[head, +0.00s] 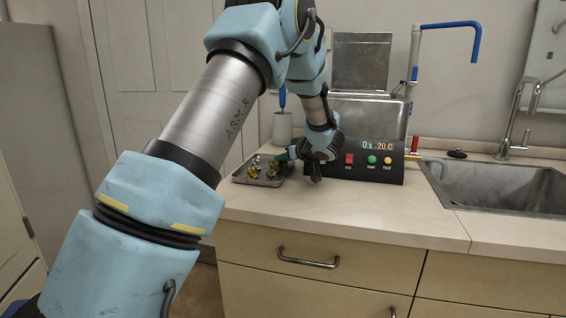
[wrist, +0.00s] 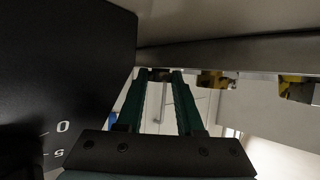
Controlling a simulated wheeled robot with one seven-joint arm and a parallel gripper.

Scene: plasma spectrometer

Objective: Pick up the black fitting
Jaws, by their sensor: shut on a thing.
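My gripper (head: 284,156) reaches down from the right to the metal tray (head: 243,179) on the counter. In the wrist view its two green fingers (wrist: 160,78) are shut on a small dark piece, which looks like the black fitting (wrist: 159,74). Only a little of the piece shows between the fingertips. In the head view my gripper and wrist hide part of the tray, and I cannot make out the held piece there. Whether it still touches the tray is unclear.
Brass-coloured fittings (head: 252,172) lie in the tray, and two show in the wrist view (wrist: 216,79). The black control box (head: 375,167) stands close to the right of my gripper. A grey cup (head: 282,128) is behind. The sink (head: 500,188) is further right.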

